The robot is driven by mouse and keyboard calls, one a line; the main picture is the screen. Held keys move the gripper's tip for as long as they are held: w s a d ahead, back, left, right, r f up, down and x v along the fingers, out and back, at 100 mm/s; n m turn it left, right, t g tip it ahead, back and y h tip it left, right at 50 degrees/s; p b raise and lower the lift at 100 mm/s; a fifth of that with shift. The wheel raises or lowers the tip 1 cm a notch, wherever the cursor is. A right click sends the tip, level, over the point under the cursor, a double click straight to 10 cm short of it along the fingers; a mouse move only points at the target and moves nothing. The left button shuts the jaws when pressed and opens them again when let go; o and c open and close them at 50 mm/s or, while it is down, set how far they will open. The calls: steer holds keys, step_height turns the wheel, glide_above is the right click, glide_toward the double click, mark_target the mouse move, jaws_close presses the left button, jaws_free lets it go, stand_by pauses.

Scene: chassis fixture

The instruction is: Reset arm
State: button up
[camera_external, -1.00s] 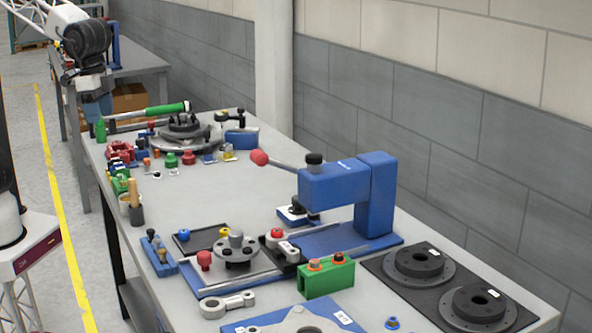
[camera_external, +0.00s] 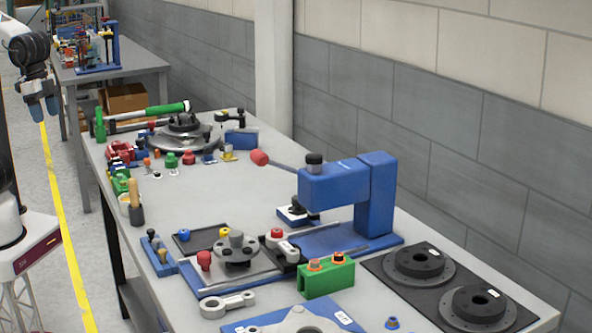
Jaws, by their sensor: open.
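My gripper (camera_external: 40,108) hangs at the upper left of the external view, fingers pointing down. It is open and I see nothing between its blue fingers. It is over the floor, left of the workbench (camera_external: 190,195) and apart from it. Part of my arm is cut off by the left picture edge.
A blue press (camera_external: 345,190) with a red-knobbed lever stands on the bench. Black flanged discs (camera_external: 420,262) lie at the right. Small coloured parts and a green-handled tool (camera_external: 165,109) crowd the far end. A second table (camera_external: 140,62) stands behind. The bench's middle is clear.

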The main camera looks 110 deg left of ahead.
steer(key=shift+s+a+f, duration=0.1)
steer(key=shift+s+f, duration=0.25)
steer(key=shift+s, duration=0.5)
steer(key=shift+s+a+f, duration=0.1)
steer(key=shift+s+f, duration=0.3)
steer(key=shift+s, duration=0.4)
steer(key=shift+s+a+f, duration=0.1)
steer(key=shift+s+f, duration=0.25)
steer(key=shift+s, duration=0.5)
stand_by(0.4)
